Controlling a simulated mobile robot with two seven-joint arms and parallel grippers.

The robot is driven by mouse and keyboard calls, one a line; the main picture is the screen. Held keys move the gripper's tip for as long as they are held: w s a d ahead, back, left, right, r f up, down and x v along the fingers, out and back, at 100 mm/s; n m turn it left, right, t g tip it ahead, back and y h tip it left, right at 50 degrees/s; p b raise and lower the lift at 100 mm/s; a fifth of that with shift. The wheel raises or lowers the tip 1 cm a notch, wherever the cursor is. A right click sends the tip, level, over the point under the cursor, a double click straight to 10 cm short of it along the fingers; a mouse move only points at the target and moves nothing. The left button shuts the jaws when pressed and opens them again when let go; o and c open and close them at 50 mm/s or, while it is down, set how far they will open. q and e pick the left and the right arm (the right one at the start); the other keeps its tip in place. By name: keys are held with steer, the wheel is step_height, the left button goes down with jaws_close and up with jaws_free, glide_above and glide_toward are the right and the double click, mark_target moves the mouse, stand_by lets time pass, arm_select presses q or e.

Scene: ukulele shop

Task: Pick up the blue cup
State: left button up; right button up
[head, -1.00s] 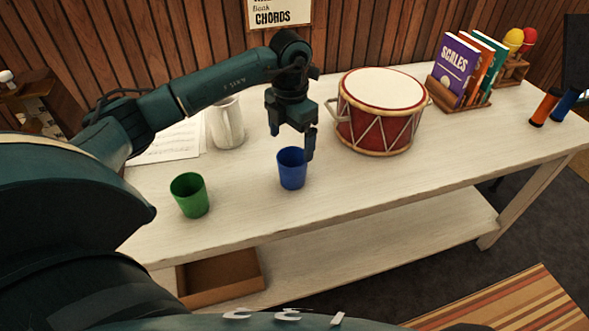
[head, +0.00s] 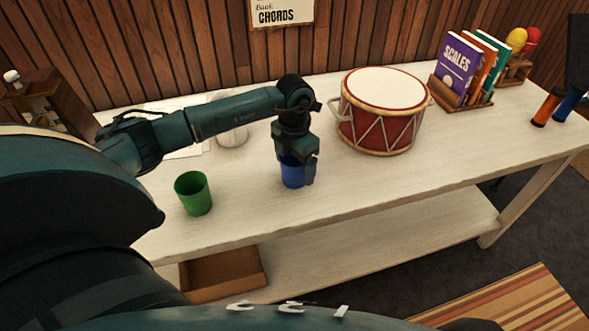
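The blue cup (head: 293,178) stands upright on the pale wooden table (head: 380,200), left of the drum. My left gripper (head: 298,168) points down right at the cup and covers its rim and upper part. One finger shows along the cup's right side; the other finger is hidden. I cannot tell whether the fingers are open or closed on the cup wall. My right gripper is not in view.
A green cup (head: 193,194) stands to the left. A red drum (head: 380,125) stands close on the right. A white pitcher (head: 233,135) and paper sheets are partly behind my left arm. Books (head: 458,68) stand at the back right. The front table strip is clear.

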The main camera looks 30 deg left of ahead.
arm_select(q)
steer(key=c, duration=0.9)
steer(key=shift+r, duration=0.2)
